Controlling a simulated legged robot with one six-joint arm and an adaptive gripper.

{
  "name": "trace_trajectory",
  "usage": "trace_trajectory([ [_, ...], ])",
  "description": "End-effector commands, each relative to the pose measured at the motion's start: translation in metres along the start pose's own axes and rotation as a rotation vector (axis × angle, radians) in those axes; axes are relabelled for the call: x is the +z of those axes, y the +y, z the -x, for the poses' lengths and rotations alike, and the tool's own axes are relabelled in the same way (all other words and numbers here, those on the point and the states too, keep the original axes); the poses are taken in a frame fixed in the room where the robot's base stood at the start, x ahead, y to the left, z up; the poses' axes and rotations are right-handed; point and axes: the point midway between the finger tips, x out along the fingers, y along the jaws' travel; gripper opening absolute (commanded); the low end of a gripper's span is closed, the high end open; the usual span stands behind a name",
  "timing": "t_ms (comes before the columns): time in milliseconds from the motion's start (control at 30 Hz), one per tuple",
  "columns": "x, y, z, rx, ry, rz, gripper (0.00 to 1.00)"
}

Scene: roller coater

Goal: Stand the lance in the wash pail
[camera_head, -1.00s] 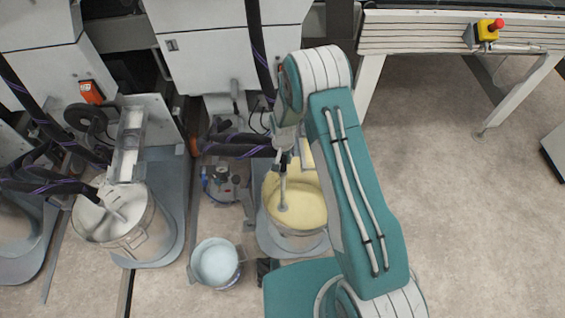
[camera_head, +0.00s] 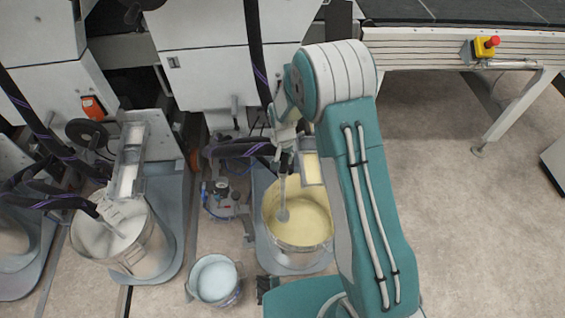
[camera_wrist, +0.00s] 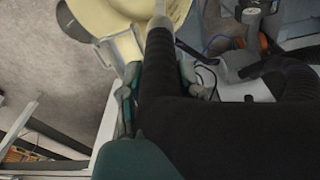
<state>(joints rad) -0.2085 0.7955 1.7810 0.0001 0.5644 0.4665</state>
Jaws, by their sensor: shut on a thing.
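The lance (camera_head: 282,192) is a thin grey tube with a round foot, pointing down over the yellow contents of a metal pot. Its foot is at or just above the yellow surface; I cannot tell which. My gripper (camera_head: 284,150) is shut on the lance's upper part above the pot. In the wrist view, my gripper (camera_wrist: 158,88) has its fingers on either side of the lance's dark upper part, and the grey tube (camera_wrist: 160,32) runs toward the yellow. The wash pail (camera_head: 235,296), small with pale blue liquid, stands on the floor left of the pot.
The yellow pot (camera_head: 305,249) stands on a grey base. A larger pot (camera_head: 150,262) with a white filling and its own lance is at left. A pump unit (camera_head: 221,200) and dark hoses lie behind the pail. Floor at right is open below the conveyor (camera_head: 430,54).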

Motion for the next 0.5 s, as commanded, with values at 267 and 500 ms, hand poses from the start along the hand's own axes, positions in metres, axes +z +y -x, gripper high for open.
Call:
trace_trajectory([
  [267,-0.001,0.000,0.029,-0.002,0.003,0.000,0.00],
  [500,-0.001,-0.001,0.053,-0.002,0.004,0.000,0.00],
])
